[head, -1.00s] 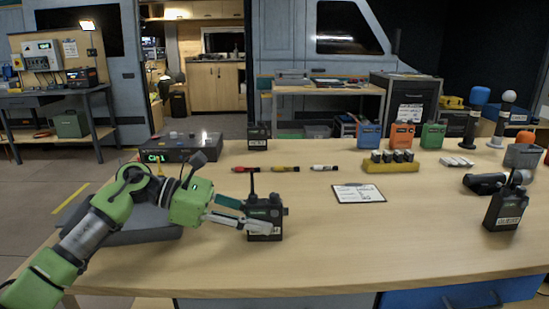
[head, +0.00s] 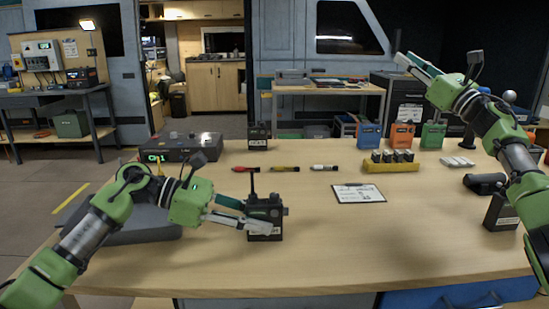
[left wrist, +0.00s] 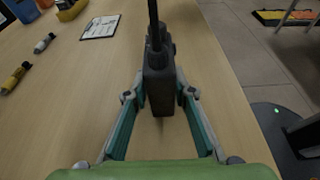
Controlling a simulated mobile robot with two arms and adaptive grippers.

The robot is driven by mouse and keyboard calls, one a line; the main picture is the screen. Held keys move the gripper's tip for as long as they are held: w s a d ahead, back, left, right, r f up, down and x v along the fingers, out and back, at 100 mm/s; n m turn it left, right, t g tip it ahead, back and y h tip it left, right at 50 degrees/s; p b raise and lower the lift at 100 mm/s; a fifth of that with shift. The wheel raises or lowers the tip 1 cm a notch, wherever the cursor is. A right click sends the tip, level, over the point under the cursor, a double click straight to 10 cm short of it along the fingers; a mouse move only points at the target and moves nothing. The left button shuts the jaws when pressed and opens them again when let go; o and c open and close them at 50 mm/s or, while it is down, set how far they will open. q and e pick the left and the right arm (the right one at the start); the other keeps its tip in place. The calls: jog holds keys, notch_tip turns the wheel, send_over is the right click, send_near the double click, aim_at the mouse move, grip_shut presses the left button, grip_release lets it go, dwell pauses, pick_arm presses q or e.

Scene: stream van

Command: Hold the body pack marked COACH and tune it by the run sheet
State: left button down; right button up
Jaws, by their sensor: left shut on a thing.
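A black body pack (head: 264,211) with a thin antenna stands at the table's front middle. My left gripper (head: 252,220) is shut on it; in the left wrist view the fingers (left wrist: 160,98) press both sides of the pack (left wrist: 158,75). A finger partly covers its white label, which I cannot read. A similar pack (head: 258,136) stands at the back, and another (head: 500,211) at the right is partly behind my right arm. The run sheet clipboard (head: 358,193) lies flat right of the held pack. My right gripper (head: 403,58) is raised at upper right, apart from everything.
A receiver box (head: 182,147) with a green display stands back left. Red, yellow and white markers (head: 285,169) lie behind the held pack. A yellow battery tray (head: 391,165) and blue, orange and green pouches (head: 403,135) stand back right.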

jog(key=s+a+f+n+g+y, duration=0.15)
jog(key=a+n+g, duration=0.25)
jog(key=a, duration=0.7)
jog(key=s+a+f+n+g, duration=0.1)
jog(key=s+a+n+g, duration=0.3)
jog(key=a, duration=0.8)
jog(key=s+a+f+n+g+y, duration=0.15)
jog(key=a+n+g, duration=0.35)
jog(key=a, duration=0.6)
jog(key=n+g+h, duration=0.5)
jog(key=g+h, duration=0.2)
jog(key=h, duration=0.6)
send_over(274, 194)
jog(key=f, duration=1.1)
jog(key=shift+w+f, duration=0.3)
jog(key=shift+f, duration=0.1)
jog(key=shift+s+f+n, duration=0.15)
jog(key=shift+s+n, duration=0.1)
jog(key=shift+n, duration=0.05)
jog(key=shift+s+d+f+g, duration=0.15)
jog(key=shift+f+g, duration=0.15)
jog(key=shift+f, duration=2.75)
jog(key=m, duration=0.6)
jog(key=shift+m, duration=0.4)
